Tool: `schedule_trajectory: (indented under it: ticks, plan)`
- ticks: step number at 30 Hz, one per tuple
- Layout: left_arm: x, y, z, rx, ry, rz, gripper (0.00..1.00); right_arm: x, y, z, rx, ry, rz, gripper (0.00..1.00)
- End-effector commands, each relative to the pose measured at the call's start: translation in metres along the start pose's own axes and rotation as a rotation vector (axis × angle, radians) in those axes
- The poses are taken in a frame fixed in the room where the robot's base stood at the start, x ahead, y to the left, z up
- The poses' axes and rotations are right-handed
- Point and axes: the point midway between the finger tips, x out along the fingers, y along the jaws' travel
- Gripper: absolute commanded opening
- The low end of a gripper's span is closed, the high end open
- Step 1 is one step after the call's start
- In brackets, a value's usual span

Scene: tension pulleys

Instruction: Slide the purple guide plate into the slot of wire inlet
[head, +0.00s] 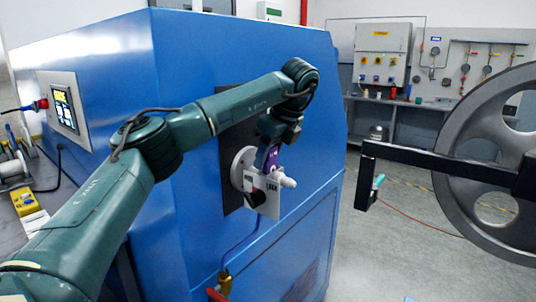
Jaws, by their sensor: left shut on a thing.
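My left arm reaches across from the left to the front of the blue machine. My left gripper (271,147) points down and is shut on the purple guide plate (270,158). The wire inlet (241,165) is a pale round flange with a white plate and a white knob, set on a dark panel of the machine. The purple plate is at the top of the inlet, just behind the white plate's upper edge. I cannot tell how deep it sits in the slot, as the gripper and white plate hide part of it. My right gripper is not in view.
The blue machine (190,200) fills the middle, with a screen (64,108) on its left side. A blue hose (240,243) hangs below the inlet. A large grey wheel (462,150) and a black bar (420,160) stand at the right. Open floor lies between.

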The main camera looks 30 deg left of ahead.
Motion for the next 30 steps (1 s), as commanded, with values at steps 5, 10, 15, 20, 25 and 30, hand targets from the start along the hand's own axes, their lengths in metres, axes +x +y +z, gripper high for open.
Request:
schedule_trajectory:
  ticks: [5,10,15,20,25,30]
  plan:
    - [-0.0001,0.0001,0.0003,-0.001,0.0,0.0,0.16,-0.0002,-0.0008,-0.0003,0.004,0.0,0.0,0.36]
    - [0.0019,0.0002,-0.0005,-0.001,0.0,0.0,0.16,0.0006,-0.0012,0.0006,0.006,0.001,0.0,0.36]
    - [0.0075,0.0001,-0.0028,-0.001,0.0,0.0,0.16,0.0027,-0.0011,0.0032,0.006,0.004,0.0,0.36]
    - [0.0072,0.0001,-0.0027,-0.001,0.0,0.001,0.16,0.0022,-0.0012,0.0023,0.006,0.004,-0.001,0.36]
    - [0.0059,0.0002,-0.0024,0.0,0.001,0.002,0.16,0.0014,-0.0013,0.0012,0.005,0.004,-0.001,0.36]
    - [0.0016,0.0001,-0.0012,0.0,0.0,0.002,0.16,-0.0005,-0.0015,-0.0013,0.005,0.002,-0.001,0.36]
